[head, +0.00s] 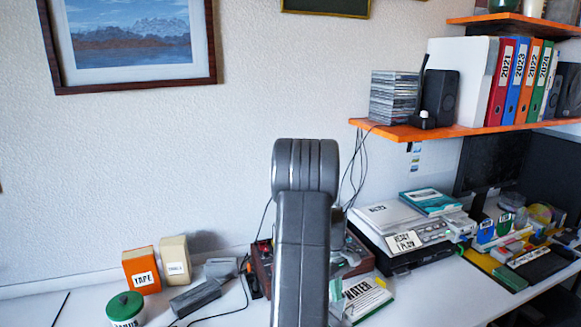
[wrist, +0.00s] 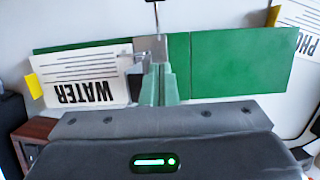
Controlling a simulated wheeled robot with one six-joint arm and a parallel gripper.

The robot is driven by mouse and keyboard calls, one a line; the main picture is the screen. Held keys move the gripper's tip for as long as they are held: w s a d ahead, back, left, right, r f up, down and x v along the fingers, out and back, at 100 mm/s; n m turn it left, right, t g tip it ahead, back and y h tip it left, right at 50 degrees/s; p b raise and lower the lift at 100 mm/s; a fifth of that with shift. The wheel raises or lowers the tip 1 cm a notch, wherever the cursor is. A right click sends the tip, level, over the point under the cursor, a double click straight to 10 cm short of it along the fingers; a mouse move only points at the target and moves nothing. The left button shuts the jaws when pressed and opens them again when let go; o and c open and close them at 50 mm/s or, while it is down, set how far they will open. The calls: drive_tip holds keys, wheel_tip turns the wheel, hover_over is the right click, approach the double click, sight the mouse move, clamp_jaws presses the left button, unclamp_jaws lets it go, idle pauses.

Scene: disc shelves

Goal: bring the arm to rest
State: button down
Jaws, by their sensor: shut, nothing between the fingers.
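My arm (head: 303,235) rises up the middle of the head view, its rounded joint at the top in front of the white wall. Behind the fingers is a green panel (wrist: 240,62) with a white sheet marked WATER (wrist: 85,77), upside down in that view. The WATER item also shows in the head view (head: 366,297), lying on the desk right of my arm. I cannot tell whether the fingers touch it.
An orange shelf (head: 455,131) with discs (head: 393,97), a speaker and binders is at upper right. Below it are a player (head: 400,225) and a cluttered yellow tray. An orange TAPE box (head: 141,270) and a green-lidded tin (head: 125,307) stand left.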

drive_tip(key=shift+v, duration=1)
